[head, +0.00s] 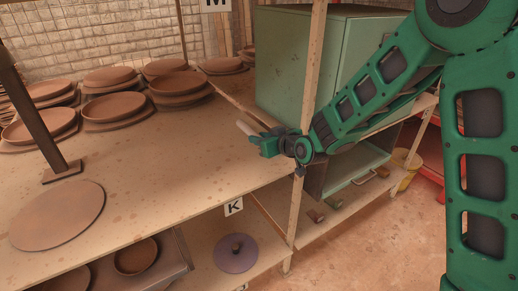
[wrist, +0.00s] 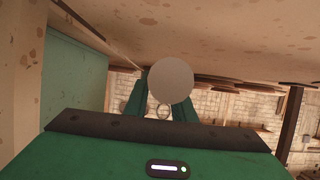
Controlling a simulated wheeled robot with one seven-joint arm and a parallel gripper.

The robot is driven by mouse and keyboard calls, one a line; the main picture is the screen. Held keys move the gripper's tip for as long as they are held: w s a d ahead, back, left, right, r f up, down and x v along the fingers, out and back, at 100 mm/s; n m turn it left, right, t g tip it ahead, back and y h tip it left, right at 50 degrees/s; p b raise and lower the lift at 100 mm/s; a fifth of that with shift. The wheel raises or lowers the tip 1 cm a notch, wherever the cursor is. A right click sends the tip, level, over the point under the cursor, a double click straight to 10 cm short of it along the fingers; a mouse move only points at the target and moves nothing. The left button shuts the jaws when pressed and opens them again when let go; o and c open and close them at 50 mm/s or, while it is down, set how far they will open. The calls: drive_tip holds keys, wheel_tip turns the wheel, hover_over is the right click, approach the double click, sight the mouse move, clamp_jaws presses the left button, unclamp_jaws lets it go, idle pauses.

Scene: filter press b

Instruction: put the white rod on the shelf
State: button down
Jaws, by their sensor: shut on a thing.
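My gripper (head: 264,141) is shut on the white rod (head: 247,129), whose pale end sticks out to the left past the fingers. In the wrist view the rod's round end (wrist: 171,80) faces the camera between the two green fingers (wrist: 160,108). The wide upper shelf board (head: 160,180) lies below and left of the gripper, near its right edge. The rod appears to be above the board. I cannot tell how large the gap is. The fingers hide part of the rod.
Stacked brown plates (head: 110,105) fill the back of the shelf. A round board (head: 57,215) lies front left, by a dark post (head: 35,110). A pale upright (head: 308,100) and green cabinet (head: 280,60) stand close to my gripper. The middle of the board is clear.

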drive_tip(key=shift+w+f, duration=0.35)
drive_tip(key=shift+w, duration=0.2)
drive_tip(key=shift+w+f, duration=0.3)
drive_tip(key=shift+w, duration=0.2)
drive_tip(key=shift+f, duration=2)
drive_tip(key=shift+s, duration=0.1)
drive_tip(key=c, duration=1.5)
unclamp_jaws()
drive_tip(key=shift+f, duration=0.1)
